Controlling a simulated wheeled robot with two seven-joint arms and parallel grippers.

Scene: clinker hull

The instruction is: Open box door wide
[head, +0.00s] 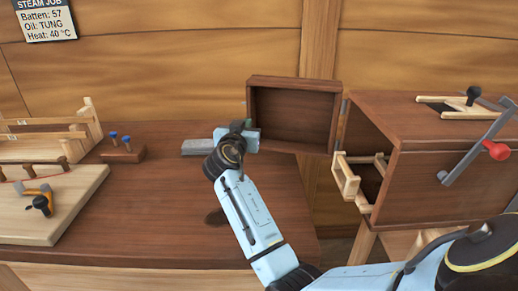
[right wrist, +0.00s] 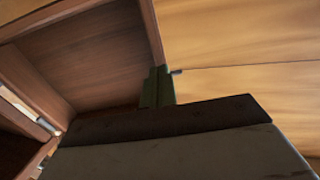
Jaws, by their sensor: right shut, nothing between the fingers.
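The dark wooden box (head: 440,165) stands at the right on a pale stand. Its door (head: 294,115), a shallow framed panel, is swung out to the left, with its hollow inner side facing me and its hinge edge near the box's front left corner. The box mouth is open, and a pale wooden rack (head: 347,178) shows in it. My right gripper (head: 246,125) is shut and empty at the door's free left edge; I cannot tell whether it touches. In the right wrist view its green fingertips (right wrist: 157,87) overlap the door's brown panel (right wrist: 95,60). My left gripper is out of view.
A red-knobbed lever (head: 497,150) is on the box's side and a black-knobbed slide (head: 473,95) on top. On the brown bench (head: 150,205) are a grey block (head: 196,147), a small block with blue pegs (head: 122,154) and a pale board (head: 50,215). A plank wall stands behind.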

